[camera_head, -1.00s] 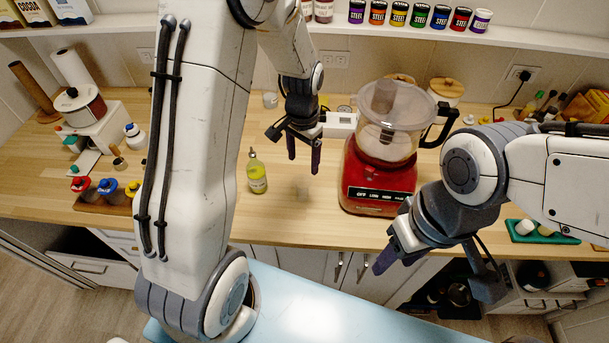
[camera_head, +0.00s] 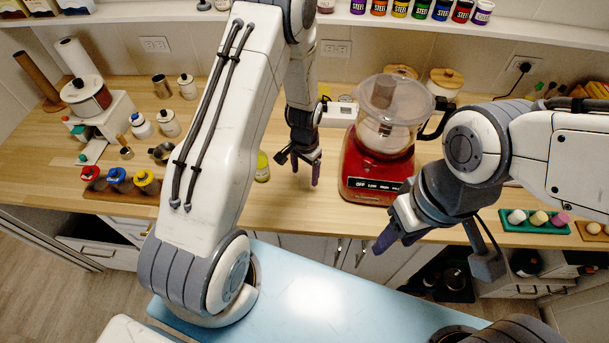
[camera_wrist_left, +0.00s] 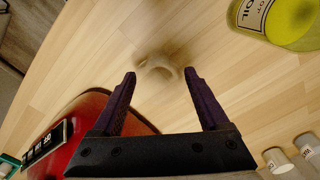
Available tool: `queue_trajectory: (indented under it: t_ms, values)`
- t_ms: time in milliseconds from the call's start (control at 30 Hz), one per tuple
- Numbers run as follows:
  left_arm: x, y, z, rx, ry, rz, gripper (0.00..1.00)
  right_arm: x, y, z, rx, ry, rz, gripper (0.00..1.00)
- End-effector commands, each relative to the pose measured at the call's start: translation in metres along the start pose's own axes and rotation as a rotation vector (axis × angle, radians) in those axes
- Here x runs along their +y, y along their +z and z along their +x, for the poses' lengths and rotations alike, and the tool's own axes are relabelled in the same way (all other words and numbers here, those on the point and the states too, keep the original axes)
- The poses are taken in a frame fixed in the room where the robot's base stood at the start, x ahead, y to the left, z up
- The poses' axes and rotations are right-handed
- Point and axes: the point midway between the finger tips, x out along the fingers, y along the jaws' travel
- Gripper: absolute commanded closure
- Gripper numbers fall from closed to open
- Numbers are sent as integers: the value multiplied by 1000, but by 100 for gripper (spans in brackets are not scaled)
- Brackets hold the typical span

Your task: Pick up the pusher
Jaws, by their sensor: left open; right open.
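In the left wrist view, a small translucent round piece (camera_wrist_left: 158,68), which looks like the pusher, stands on the wooden counter. It is just beyond and between my left fingertips. My left gripper (camera_wrist_left: 160,84) is open with nothing between its fingers; in the head view it (camera_head: 304,172) hangs fingers down over the counter, left of the red food processor (camera_head: 376,174). I cannot make out the pusher clearly in the head view. My right gripper (camera_head: 392,228) is open and empty in front of the counter edge, below the food processor.
A yellow-green bottle (camera_head: 262,167) stands left of my left gripper, partly behind my arm; it also shows in the wrist view (camera_wrist_left: 285,22). The food processor base (camera_wrist_left: 75,135) is close to one finger. Shakers in a wooden rack (camera_head: 117,182) stand left. The counter front is clear.

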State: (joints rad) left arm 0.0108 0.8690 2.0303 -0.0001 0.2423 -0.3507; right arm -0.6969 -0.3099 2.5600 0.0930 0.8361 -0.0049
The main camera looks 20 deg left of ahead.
Motion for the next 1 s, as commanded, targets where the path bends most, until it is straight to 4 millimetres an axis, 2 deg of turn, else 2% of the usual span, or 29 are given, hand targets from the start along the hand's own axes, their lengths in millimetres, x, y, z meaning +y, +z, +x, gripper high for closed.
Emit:
queue_trajectory:
  t_ms: [200,367,400,767,867,1000]
  values:
    - [0,0,1,1,0,0,22,0,0,0,0,0,0,50]
    - [0,0,1,0,0,0,83,0,0,0,0,0,0,50]
    - [0,0,1,0,0,0,90,0,0,0,0,0,0,50]
    - [0,-1,-3,2,-1,0,90,0,0,3,0,0,0,50]
    - [0,-1,-9,3,-1,0,90,0,0,7,0,0,1,50]
    - [-1,-2,-27,7,-3,0,90,1,1,17,0,0,2,50]
